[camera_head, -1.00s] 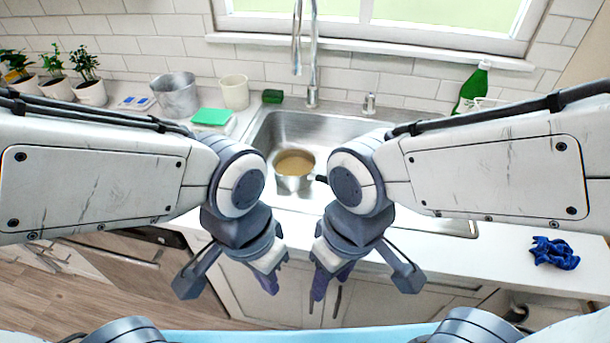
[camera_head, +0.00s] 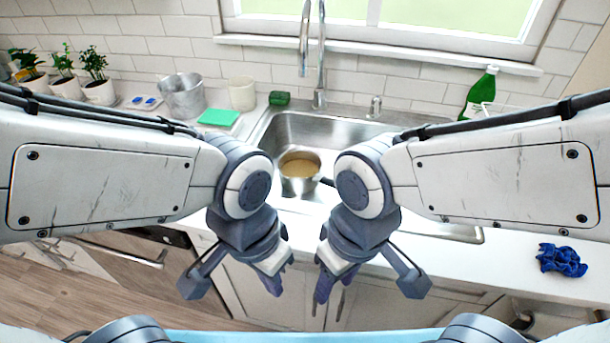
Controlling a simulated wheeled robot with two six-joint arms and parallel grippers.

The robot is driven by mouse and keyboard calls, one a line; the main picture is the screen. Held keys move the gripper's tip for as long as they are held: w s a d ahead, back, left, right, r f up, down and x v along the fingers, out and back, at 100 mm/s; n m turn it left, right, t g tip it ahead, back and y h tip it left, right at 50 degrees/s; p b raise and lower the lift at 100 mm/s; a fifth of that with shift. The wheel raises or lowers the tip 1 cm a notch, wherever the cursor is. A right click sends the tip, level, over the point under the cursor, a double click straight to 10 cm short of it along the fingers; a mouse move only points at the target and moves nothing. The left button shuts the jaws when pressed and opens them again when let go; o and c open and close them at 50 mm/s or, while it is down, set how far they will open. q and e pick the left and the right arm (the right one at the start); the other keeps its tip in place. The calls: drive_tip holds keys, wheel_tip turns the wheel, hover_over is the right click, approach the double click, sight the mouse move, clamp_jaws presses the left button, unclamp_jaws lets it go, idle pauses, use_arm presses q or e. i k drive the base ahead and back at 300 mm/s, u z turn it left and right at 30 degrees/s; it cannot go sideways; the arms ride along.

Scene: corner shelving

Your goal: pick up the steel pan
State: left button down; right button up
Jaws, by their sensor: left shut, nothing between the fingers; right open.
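The steel pan (camera_head: 299,184) sits in the sink between my two arms. It is small and round with brownish contents, and its dark handle points right toward my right arm, which hides part of it. My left gripper (camera_head: 275,283) is shut and empty, hanging in front of the counter edge, nearer to me than the pan. My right gripper (camera_head: 323,287) is open and empty, also in front of the counter edge. Both grippers are apart from the pan.
The steel sink (camera_head: 290,125) has a tall faucet (camera_head: 320,60) behind it. A metal bucket (camera_head: 182,97), a cream cup (camera_head: 242,94) and a green sponge (camera_head: 279,98) stand left. A green bottle (camera_head: 481,92) stands back right. A blue cloth (camera_head: 562,260) lies on the right counter.

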sight(299, 169)
drive_tip(key=z, duration=1.15)
drive_tip(key=k, duration=0.7)
drive_tip(key=u, duration=0.75)
drive_tip(key=i, duration=1)
drive_tip(key=z, duration=0.05)
